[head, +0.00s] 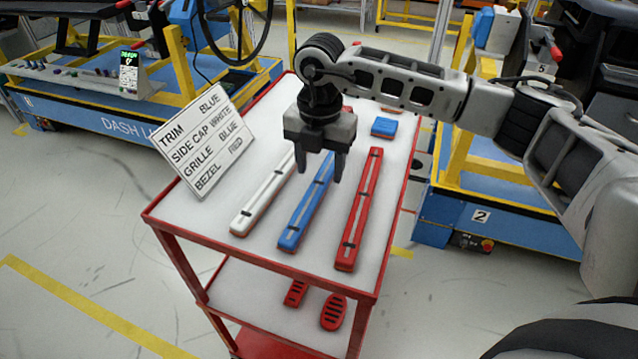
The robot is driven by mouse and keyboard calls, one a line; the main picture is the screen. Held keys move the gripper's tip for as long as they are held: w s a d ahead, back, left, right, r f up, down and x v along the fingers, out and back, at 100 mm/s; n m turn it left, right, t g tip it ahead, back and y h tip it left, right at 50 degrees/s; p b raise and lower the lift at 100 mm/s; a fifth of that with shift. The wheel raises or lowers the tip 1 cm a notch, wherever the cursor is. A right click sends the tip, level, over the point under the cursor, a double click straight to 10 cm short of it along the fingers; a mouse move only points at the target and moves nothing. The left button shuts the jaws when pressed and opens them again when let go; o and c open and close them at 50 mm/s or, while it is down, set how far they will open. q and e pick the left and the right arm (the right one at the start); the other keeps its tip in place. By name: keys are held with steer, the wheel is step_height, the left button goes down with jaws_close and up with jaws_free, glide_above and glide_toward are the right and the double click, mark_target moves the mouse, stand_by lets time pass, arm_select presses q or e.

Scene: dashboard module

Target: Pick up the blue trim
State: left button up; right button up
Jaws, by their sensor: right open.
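The blue trim (300,221) is a long blue bar with a pale stripe and dark bands. It lies on the white top of the red cart (195,225), between a white trim (259,204) and a red trim (357,219). My right gripper (320,173) points down over the far part of the blue trim, its fingers apart and nothing between them. The gripper hides the far end of the blue trim and part of the white one. I cannot tell its exact height above the trim. My left gripper is not in view.
A sign (205,142) listing parts and colours stands at the cart's left edge. A small blue part (384,127) lies at the back of the cart. Red parts (333,311) lie on the lower shelf. Blue and yellow stations flank the cart. The near cart top is clear.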

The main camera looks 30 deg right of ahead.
mark_target(319, 183)
step_height(319, 183, down, 3)
steer(key=shift+w+f, duration=0.1)
steer(key=shift+f, duration=0.05)
steer(key=c, duration=1.1)
